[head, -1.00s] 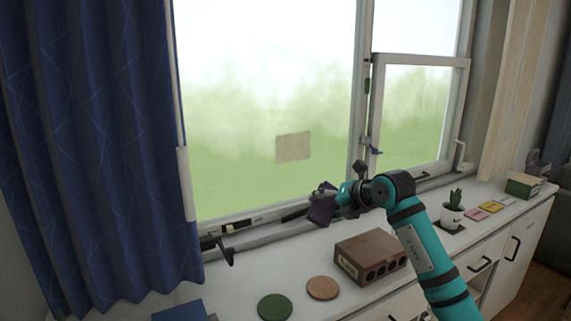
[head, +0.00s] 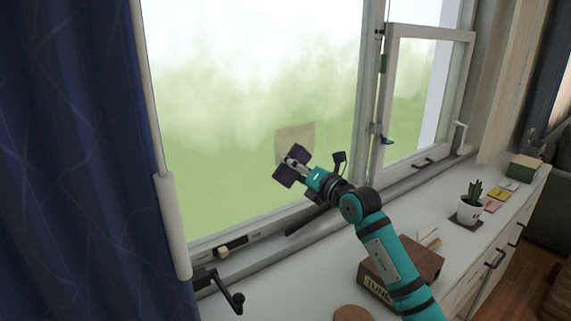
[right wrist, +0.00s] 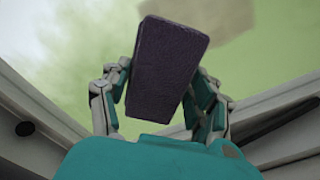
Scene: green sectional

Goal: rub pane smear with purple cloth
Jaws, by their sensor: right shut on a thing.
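The pane smear (head: 295,136) is a tan, roughly square patch on the big window pane; its lower part is hidden behind my right gripper. In the right wrist view the smear (right wrist: 208,32) shows at the top, partly behind the cloth. The purple cloth (right wrist: 168,75) is a dark folded pad between the two fingers; it also shows in the head view (head: 284,176). My right gripper (head: 293,165) is shut on the cloth, just below and in front of the smear. I cannot tell whether the cloth touches the glass. My left gripper is not in view.
A blue curtain (head: 70,150) hangs at the left. A black window crank (head: 222,290) juts over the sill. A brown box (head: 425,262) stands under my right arm. A potted cactus (head: 470,206) and a green box (head: 524,167) stand farther right on the white counter.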

